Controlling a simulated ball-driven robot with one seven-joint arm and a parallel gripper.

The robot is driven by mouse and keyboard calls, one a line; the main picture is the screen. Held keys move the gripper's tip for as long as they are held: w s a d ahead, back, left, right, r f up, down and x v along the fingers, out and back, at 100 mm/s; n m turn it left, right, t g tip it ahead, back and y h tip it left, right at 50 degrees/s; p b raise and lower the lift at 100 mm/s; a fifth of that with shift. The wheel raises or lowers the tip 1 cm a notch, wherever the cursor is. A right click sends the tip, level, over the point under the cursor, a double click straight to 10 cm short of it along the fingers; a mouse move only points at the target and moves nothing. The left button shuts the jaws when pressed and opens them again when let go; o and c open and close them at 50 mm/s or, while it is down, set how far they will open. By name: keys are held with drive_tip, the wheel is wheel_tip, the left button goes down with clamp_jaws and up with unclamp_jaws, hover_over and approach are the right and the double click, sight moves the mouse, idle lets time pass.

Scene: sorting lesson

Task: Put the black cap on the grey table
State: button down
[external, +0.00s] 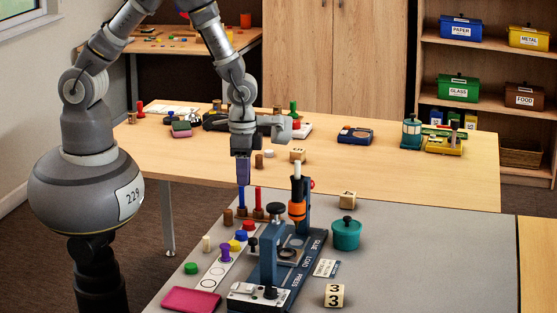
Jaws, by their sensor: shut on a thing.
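Just below the fingertips stand a blue peg (242,200) and a red peg (258,198) on brown bases. I cannot make out the black cap for certain. A small black knobbed piece (252,244) stands on the grey table near the white strip.
A blue press (269,255) with an orange-collared bottle (297,208) stands right of the pegs. A teal pot (346,234), wooden number blocks (334,295) and a pink pad (191,299) lie around. The grey table's right side is clear. A wooden table (380,175) stands behind.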

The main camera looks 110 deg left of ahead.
drive_tip(key=s+a+f+n+p, duration=0.1)
drive_tip(key=s+a+f+n, duration=0.3)
drive_tip(key=s+a, duration=0.4)
drive_tip(key=s+a+f+n+p, duration=0.1)
drive_tip(key=s+a+f+n, duration=0.3)
drive_tip(key=s+a, duration=0.4)
drive_tip(key=a, duration=0.5)
drive_tip(key=shift+s+a+f+n, duration=0.15)
drive_tip(key=shift+s+f+n, duration=0.05)
drive_tip(key=shift+n, duration=0.1)
drive_tip(key=b, duration=0.3)
hover_over(264, 179)
drive_tip(key=d, duration=0.1)
drive_tip(key=shift+s+d+f, duration=0.1)
drive_tip(key=shift+s+f, duration=0.3)
drive_tip(key=shift+f, duration=0.3)
drive_tip(key=f, duration=0.1)
drive_tip(key=f+b, duration=0.1)
drive_tip(key=w+a+f+b, duration=0.1)
drive_tip(key=shift+f, duration=0.2)
drive_tip(key=shift+r, duration=0.1)
